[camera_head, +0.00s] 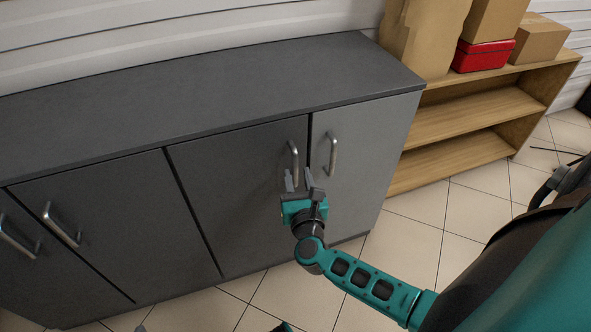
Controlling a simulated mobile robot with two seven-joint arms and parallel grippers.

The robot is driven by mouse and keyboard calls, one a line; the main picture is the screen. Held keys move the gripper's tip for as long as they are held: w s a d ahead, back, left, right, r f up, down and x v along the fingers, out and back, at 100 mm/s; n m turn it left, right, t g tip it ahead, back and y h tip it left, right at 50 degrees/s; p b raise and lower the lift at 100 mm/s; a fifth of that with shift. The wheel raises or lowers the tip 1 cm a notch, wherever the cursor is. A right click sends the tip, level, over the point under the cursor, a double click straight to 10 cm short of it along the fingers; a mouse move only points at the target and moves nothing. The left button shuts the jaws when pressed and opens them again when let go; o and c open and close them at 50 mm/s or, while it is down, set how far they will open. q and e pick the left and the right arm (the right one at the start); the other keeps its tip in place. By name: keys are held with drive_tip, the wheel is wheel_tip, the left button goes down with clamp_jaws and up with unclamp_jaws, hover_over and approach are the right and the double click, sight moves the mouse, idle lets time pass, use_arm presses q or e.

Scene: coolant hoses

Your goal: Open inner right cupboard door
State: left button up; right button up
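The inner right cupboard door (235,200) is a dark grey panel, shut flush in the cupboard front. Its silver bar handle (293,160) stands upright near the door's right edge. My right gripper (299,180) is at the lower end of this handle, its two grey fingers pointing up and spread apart. The handle's lower end appears between the fingers; I cannot tell whether they touch it. My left gripper cannot be made out; only small unclear bits show at the bottom edge.
The outer right door (370,150) with its own handle (333,155) is shut, close to the right of my gripper. Two more handles (60,228) are on the left doors. A wooden shelf (470,110) with boxes and a red case (483,55) stands right. Tiled floor (420,235) is clear in front.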

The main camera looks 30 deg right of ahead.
sight(296, 171)
drive_tip(key=shift+x, duration=1.7)
clamp_jaws()
